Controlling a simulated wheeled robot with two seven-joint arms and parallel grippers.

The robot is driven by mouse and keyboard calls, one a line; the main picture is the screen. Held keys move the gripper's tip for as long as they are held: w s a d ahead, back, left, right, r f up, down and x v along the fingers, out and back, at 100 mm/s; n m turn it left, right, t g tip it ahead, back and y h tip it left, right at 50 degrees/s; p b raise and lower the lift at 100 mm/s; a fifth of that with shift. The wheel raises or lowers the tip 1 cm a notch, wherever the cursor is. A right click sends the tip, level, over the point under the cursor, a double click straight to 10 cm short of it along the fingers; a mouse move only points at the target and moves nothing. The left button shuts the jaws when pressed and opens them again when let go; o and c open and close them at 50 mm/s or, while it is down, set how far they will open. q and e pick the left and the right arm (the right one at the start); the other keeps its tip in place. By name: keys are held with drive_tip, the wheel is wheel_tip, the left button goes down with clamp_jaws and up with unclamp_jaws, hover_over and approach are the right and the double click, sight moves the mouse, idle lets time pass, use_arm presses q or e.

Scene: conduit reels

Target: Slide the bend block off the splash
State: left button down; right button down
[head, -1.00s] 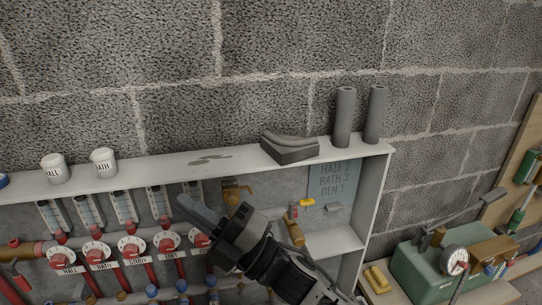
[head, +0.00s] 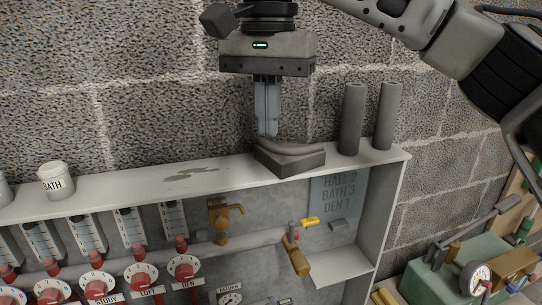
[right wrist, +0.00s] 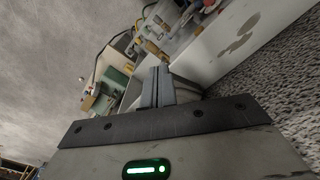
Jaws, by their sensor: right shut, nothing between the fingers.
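The bend block (head: 296,163), a dark grey wedge with a curved groove, sits on the white shelf top (head: 110,190). The splash (head: 190,173), a grey-brown stain, lies on the same top to the left of the block, with bare white between them. My right gripper (head: 268,134) points down, shut and empty, with its fingertips at the block's left end; I cannot tell whether they touch it. In the right wrist view the shut fingers (right wrist: 163,86) show, and the splash (right wrist: 240,37) is at upper right. My left gripper is not in view.
Two grey tubes (head: 353,118) (head: 387,115) stand upright right of the block. A white BATH cup (head: 56,181) stands at the left. The block wall (head: 150,80) rises behind. Valves and gauges fill the cabinet below. A green machine (head: 440,280) is at lower right.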

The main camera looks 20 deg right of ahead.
sight(282, 162)
drive_tip(key=f, duration=0.3)
drive_tip(key=w+d+f, duration=0.1)
drive_tip(key=f, duration=0.2)
drive_tip(key=w+f, duration=0.1)
drive_tip(key=f, duration=0.2)
drive_tip(key=shift+w+d+f+p, duration=0.2)
drive_tip(key=shift+d+f+p, duration=0.1)
drive_tip(key=shift+d, duration=0.1)
drive_tip(key=shift+w+d, duration=0.25)
drive_tip(key=shift+w, duration=0.15)
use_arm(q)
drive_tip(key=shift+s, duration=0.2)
use_arm(e)
drive_tip(key=shift+w+d+r+p, duration=0.1)
drive_tip(key=shift+w+d+p, duration=0.05)
drive_tip(key=shift+w+p, duration=0.15)
drive_tip(key=shift+w+d+p, duration=0.55)
drive_tip(key=shift+w+p, duration=0.1)
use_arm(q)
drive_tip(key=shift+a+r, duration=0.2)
